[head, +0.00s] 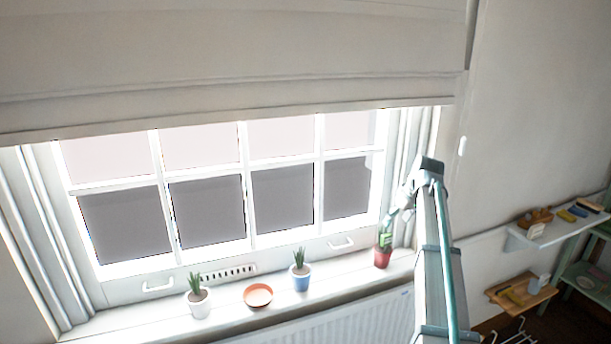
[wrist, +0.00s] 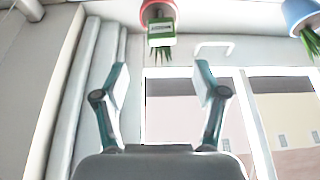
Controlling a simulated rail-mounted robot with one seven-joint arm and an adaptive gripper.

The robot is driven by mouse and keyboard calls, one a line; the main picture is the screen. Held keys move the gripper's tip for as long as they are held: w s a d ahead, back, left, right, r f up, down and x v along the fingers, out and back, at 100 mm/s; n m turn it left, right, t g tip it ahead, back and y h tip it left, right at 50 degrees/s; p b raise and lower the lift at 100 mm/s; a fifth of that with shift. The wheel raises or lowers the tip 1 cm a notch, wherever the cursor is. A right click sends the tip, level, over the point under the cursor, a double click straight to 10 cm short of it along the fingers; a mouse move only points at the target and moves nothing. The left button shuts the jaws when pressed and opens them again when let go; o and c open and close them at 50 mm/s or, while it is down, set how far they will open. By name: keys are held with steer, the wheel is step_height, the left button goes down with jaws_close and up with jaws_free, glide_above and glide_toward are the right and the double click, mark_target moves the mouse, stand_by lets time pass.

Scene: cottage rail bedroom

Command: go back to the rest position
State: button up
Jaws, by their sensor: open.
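My gripper (wrist: 162,75) is open and empty in the wrist view, its two fingers spread wide. In the head view my gripper (head: 394,214) is small and partly hidden by my arm, at the right end of the window, just above the red pot (head: 383,258). The red pot holds a green plant and stands at the right end of the sill. In the wrist view, the scene is upside down and the red pot (wrist: 157,10) is at the top, beyond the fingertips and apart from them. A green tag with a pale label shows on its plant.
The window sill (head: 340,278) also holds a blue pot (head: 301,282), an orange saucer (head: 258,295) and a white pot (head: 199,303). A blind (head: 230,60) hangs over the window top. A radiator (head: 350,322) is below. Shelves (head: 550,232) with small items stand at right.

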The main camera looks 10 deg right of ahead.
steer(key=s+a+f+m+g, duration=0.15)
steer(key=s+a+f, duration=0.4)
steer(key=f, duration=0.75)
steer(key=s+a+f+m+g, duration=0.1)
steer(key=s+a+f+m, duration=0.15)
steer(key=s+f, duration=0.8)
steer(key=s+a+f+m+g, duration=0.15)
steer(key=s+a+f, duration=0.35)
steer(key=f, duration=1)
steer(key=s+a+f+g, duration=0.2)
steer(key=s+a+f, duration=0.2)
steer(key=s, duration=0.9)
steer(key=s+a+f+n+g+h, duration=0.1)
steer(key=s+a+f, duration=0.3)
steer(key=s+f, duration=0.4)
steer(key=s+a+f+n+g, duration=0.1)
steer(key=s+a+f+g, duration=0.3)
steer(key=s, duration=1.3)
step_height(320, 180, down, 3)
steer(key=shift+s+a+r, duration=0.1)
steer(key=shift+s+a, duration=0.25)
steer(key=shift+a, duration=0.1)
